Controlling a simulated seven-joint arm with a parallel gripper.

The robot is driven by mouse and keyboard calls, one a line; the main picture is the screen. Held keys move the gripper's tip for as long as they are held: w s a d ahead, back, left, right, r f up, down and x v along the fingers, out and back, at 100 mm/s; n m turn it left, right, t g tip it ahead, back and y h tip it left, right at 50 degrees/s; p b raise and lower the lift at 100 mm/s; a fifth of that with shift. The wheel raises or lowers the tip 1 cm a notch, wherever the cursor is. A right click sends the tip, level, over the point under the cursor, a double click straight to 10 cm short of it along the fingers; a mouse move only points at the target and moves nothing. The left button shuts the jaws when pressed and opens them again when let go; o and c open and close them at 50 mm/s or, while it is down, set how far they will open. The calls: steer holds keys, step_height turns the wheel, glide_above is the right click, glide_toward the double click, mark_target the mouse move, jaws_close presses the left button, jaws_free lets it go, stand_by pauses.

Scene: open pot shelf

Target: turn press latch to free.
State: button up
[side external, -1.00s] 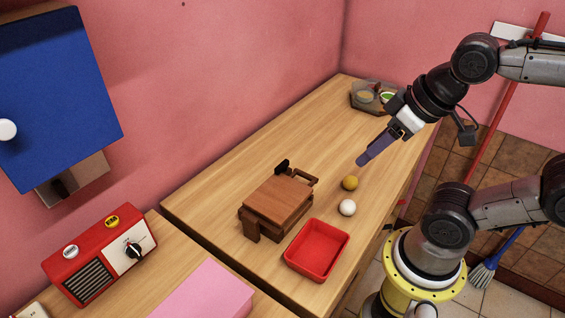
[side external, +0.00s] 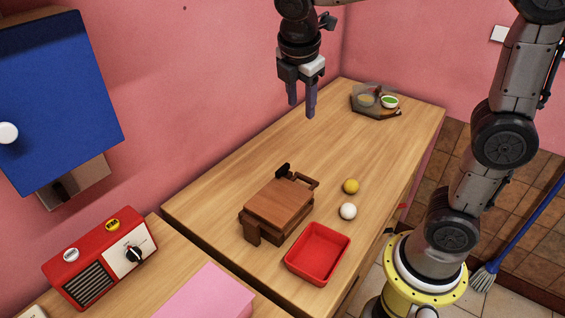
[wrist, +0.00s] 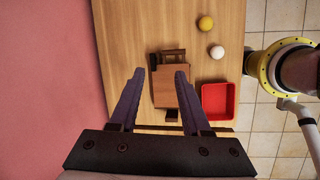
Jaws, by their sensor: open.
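A brown wooden press (side external: 278,205) stands on the wooden counter, with a flat top board, a handle frame at its far end and a small black piece (side external: 283,170) at its back corner, which may be the latch. My gripper (side external: 303,112) is open and empty, pointing down, high above the counter and beyond the press in the side view. In the wrist view the press (wrist: 178,88) shows between and past the fingers of my gripper (wrist: 158,72). The near parts of the press are partly hidden there by the right finger.
A red tray (side external: 318,254), a white ball (side external: 348,211) and a yellow ball (side external: 351,186) lie right of the press. A dark tray with small bowls (side external: 375,100) is at the far end. A red radio (side external: 100,258) and pink box (side external: 208,295) are nearer. The counter's far middle is clear.

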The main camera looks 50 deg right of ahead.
steer(key=w+a+f+n+g, duration=0.1)
steer(key=w+a+f+n, duration=0.15)
steer(key=w+f, duration=0.35)
glide_toward(284, 166)
steer(key=shift+m+g+h, duration=0.25)
steer(key=shift+g+h, duration=0.05)
steer(key=shift+h, duration=0.1)
steer(key=x, duration=0.8)
steer(key=shift+w+a+f, duration=0.2)
steer(key=shift+a+f, duration=0.05)
steer(key=shift+a, duration=0.1)
jaws_close()
